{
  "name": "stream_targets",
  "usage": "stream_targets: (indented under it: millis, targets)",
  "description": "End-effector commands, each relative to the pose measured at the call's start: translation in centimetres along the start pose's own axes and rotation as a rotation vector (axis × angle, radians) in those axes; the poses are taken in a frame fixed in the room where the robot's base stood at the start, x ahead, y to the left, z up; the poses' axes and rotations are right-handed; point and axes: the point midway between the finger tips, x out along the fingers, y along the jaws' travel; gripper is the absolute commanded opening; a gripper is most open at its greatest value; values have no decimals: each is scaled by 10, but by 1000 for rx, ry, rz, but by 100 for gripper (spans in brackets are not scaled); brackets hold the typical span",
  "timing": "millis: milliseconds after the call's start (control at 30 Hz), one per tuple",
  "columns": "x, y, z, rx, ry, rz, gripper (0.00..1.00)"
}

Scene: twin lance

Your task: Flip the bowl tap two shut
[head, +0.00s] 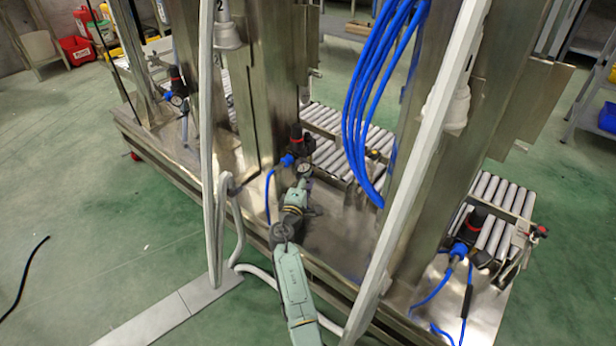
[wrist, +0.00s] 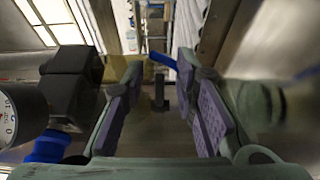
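My gripper (wrist: 158,80) is open, its two purple-padded fingers apart with a gap between them. In the wrist view a small dark upright piece (wrist: 158,92) stands in that gap, further ahead; I cannot tell whether it is the bowl tap or which way it is turned. In the head view my gripper reaches to the middle air unit (head: 296,140), a black and red body on the steel frame. My gripper and arm hide the lower part of this unit. No tap handle can be made out clearly in the head view.
A round gauge (wrist: 10,118) and a black block (wrist: 72,85) stand close left of my fingers. A blue hose (head: 268,195) hangs left of the unit. Grey lance pipes (head: 425,170) and steel columns (head: 255,80) flank my arm. Rollers (head: 335,160) lie behind.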

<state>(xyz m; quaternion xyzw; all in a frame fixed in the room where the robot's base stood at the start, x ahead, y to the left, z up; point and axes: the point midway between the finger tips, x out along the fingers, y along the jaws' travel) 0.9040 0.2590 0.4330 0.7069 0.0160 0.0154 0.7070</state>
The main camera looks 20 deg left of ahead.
Motion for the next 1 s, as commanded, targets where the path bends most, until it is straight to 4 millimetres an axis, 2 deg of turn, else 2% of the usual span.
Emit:
stream_targets:
  millis: [133, 533, 1000]
  targets:
    - [0, 0, 0, 0, 0, 0, 26]
    - [0, 0, 0, 0, 0, 0, 0]
    - [0, 0, 0, 1, -5, 1, 0]
